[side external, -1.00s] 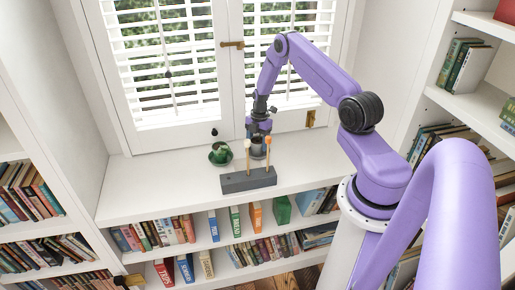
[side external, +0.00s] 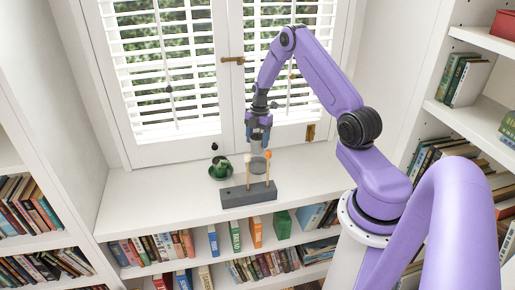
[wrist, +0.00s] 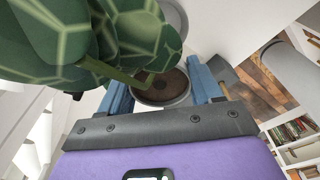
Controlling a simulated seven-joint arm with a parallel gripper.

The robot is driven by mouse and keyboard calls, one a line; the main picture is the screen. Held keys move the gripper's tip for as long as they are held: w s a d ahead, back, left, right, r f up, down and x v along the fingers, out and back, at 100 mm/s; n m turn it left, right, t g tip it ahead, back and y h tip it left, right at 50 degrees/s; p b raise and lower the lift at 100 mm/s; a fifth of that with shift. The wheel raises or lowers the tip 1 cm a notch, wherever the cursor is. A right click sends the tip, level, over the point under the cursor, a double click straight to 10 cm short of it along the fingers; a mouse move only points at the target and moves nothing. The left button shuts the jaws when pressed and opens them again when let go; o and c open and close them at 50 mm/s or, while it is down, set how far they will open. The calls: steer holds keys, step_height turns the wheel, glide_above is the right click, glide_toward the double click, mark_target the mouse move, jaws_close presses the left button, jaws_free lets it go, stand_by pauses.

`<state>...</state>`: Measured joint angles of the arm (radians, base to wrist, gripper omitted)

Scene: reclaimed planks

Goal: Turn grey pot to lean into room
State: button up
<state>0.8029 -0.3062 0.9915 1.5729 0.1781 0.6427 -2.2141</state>
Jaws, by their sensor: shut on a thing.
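The grey pot (wrist: 163,88) holds brown soil in the wrist view, with a stem and large dark green, pale-veined leaves (wrist: 85,40) leaning to the left there. My gripper (wrist: 160,90) is shut on the pot, one blue finger on each side. In the side view my gripper (side external: 258,140) holds the pot (side external: 258,146) above a grey saucer (side external: 259,165) on the white sill. The pot is small there and partly hidden by the fingers; its leaves cannot be made out in that view.
A green pot (side external: 221,164) on a dark green saucer stands left on the sill (side external: 150,190). A grey block (side external: 248,194) with upright sticks, one cream-tipped and one orange-tipped, stands in front of the saucer. Shuttered windows (side external: 165,70) are behind. The sill is clear at left and right.

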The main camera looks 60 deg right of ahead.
mark_target(258, 148)
steer(key=shift+r, duration=2.3)
step_height(258, 148, down, 10)
steer(key=m, duration=0.4)
steer(key=shift+r+t, duration=0.2)
steer(key=shift+t, duration=0.1)
steer(key=shift+f, duration=1.45)
steer(key=o, duration=1.5)
steer(key=shift+s, duration=0.1)
